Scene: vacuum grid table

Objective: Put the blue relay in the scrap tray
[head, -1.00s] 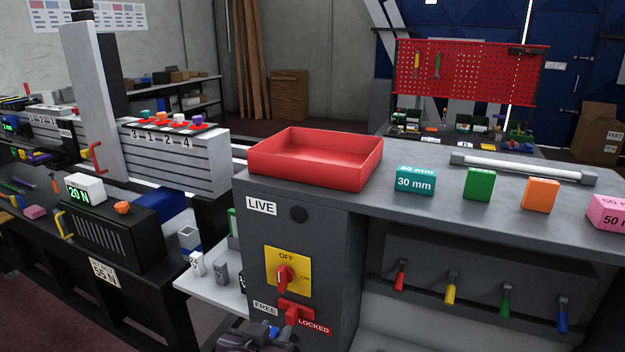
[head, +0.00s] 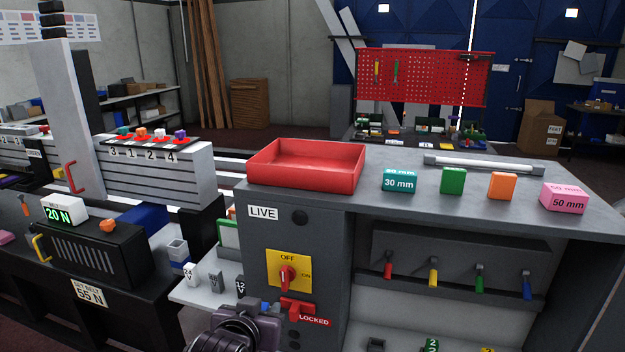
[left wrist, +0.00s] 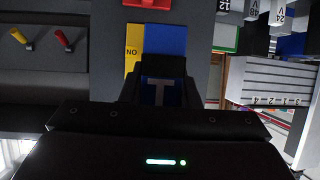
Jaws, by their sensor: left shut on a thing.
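The gripper is in front of the cabinet's front face, below the yellow switch plate and beside the red lock handle. The red open tray (head: 308,183), seemingly the scrap tray, sits on the cabinet top, above and beyond the gripper. Its visible inside looks empty. My right gripper is out of view.
A teal 30 mm block (head: 399,182), a green block (head: 453,181), an orange block (head: 502,186) and a pink 50 mm block (head: 564,198) stand right of the tray. The yellow switch plate (head: 300,262) and red handle (head: 297,308) are close to the gripper.

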